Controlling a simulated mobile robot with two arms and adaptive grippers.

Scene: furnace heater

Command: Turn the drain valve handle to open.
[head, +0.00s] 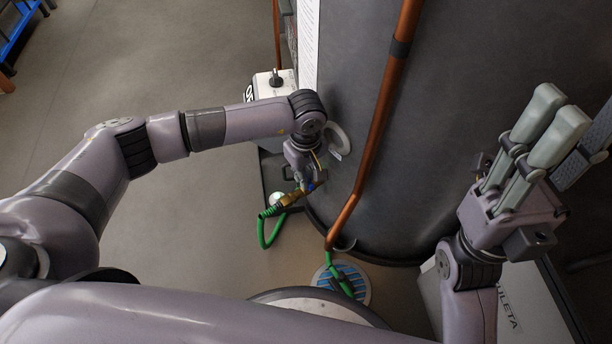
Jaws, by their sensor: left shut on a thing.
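The heater tank (450,140) is a large dark grey cylinder at the upper right. A brass drain valve (290,198) sits low on its left side, with a green hose (264,230) attached. My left gripper (314,184) is at the valve, shut on the drain valve handle, a small blue part that it mostly hides. How far the handle is turned cannot be made out. My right gripper (515,165) is at the right, in front of the tank, its pale fingers pointing up and away from the valve; nothing shows in it.
A copper pipe (375,130) runs down the tank's front, just right of my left gripper. A white control box (272,83) is behind my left forearm. A floor drain (351,284) lies below. The floor at left is clear.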

